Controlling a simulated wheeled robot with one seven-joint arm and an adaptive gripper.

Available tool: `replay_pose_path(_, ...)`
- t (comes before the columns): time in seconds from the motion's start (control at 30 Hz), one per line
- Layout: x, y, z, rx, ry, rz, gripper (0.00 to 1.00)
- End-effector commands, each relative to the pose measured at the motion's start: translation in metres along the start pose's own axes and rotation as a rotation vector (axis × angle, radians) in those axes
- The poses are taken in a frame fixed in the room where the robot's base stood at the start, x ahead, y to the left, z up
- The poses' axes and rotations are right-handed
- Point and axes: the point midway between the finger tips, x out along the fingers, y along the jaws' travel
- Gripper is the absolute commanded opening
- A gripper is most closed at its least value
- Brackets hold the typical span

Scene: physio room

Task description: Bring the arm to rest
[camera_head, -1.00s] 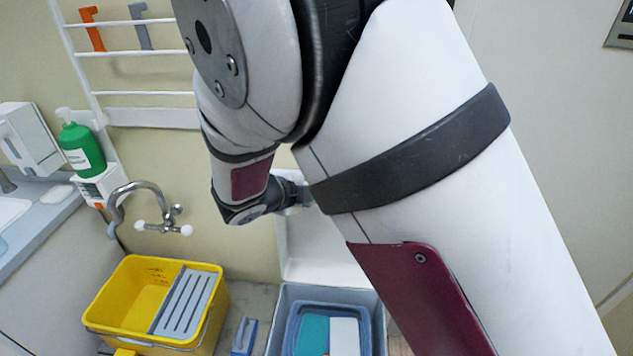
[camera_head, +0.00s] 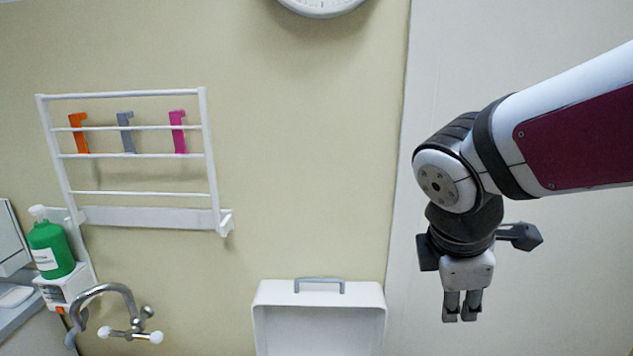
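My arm reaches in from the right side of the head view, in front of a pale wall panel. My gripper (camera_head: 461,312) hangs at its end, pointing down, well clear of the things around it. Its two fingers are close together with at most a thin gap. The view does not settle whether they are open or shut. No object shows between them.
A white rack (camera_head: 145,194) with orange, grey and pink hooks is on the wall. A white case (camera_head: 268,295) with a grey handle stands below. A green bottle (camera_head: 50,248) and a tap (camera_head: 116,288) are at left. The space around my gripper is clear.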

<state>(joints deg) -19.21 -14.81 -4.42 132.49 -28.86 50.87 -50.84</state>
Motion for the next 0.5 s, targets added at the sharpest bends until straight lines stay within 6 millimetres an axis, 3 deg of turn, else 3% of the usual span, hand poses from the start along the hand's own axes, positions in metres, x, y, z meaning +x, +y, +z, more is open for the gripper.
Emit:
replay_pose_path(0.1,-0.021,-0.028,0.019,0.418,0.084,-0.015,0.32)
replay_pose_path(0.3,-0.048,-0.07,0.028,1.05,0.218,-0.068,0.32)
replay_pose_path(0.5,-0.062,-0.091,0.026,1.41,0.301,-0.117,0.32)
